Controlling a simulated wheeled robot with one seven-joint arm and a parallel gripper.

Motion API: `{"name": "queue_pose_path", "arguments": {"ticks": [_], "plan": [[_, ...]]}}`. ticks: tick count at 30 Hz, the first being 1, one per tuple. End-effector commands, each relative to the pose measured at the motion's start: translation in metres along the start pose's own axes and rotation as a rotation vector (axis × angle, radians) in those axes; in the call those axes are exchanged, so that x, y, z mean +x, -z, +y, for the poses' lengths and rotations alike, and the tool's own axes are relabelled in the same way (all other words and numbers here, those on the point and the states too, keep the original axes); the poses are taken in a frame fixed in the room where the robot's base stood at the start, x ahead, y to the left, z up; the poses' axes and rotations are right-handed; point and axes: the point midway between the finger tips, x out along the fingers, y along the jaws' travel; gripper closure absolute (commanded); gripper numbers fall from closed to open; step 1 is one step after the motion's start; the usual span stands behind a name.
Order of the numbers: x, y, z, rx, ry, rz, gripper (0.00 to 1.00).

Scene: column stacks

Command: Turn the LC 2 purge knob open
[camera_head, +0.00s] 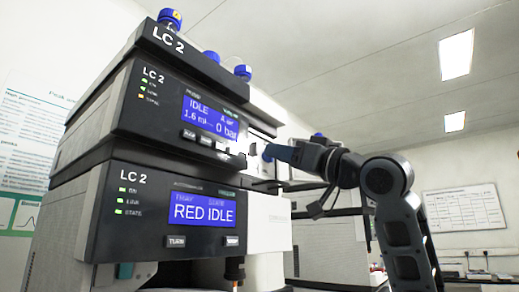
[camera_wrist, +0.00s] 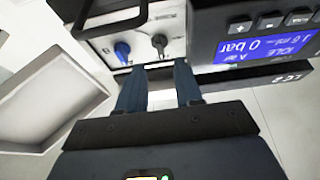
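The LC 2 stack (camera_head: 190,125) stands left of my gripper in the head view. Its pump module display (camera_head: 211,117) reads IDLE and 0 bar; it shows upside down in the wrist view (camera_wrist: 264,45). In the wrist view, a blue knob (camera_wrist: 122,50) and a dark grey knob or fitting (camera_wrist: 159,42) sit on a pale panel beside that display. I cannot read a label to tell which is the purge knob. My gripper (camera_wrist: 160,72) has its two blue fingers apart, with nothing between them, short of both. In the head view my gripper (camera_head: 272,152) is at the module's right side.
A lower LC 2 module (camera_head: 150,215) reads RED IDLE. Blue-capped bottles (camera_head: 170,18) stand on top. A pale open tray-like shape (camera_wrist: 45,95) is at the left in the wrist view. Another stack (camera_head: 330,245) stands behind my arm.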

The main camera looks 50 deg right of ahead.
Motion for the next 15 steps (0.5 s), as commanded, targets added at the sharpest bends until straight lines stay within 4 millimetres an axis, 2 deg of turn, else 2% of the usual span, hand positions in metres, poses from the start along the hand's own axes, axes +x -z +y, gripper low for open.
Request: {"name": "queue_pose_path", "arguments": {"ticks": [3, 9, 15], "plan": [[0.021, 0.002, -0.001, 0.002, 0.002, -0.001, 0.65], [0.048, 0.002, -0.001, 0.001, 0.001, 0.0, 0.65], [0.059, 0.0, -0.001, 0.001, 0.001, 0.001, 0.65]]}}
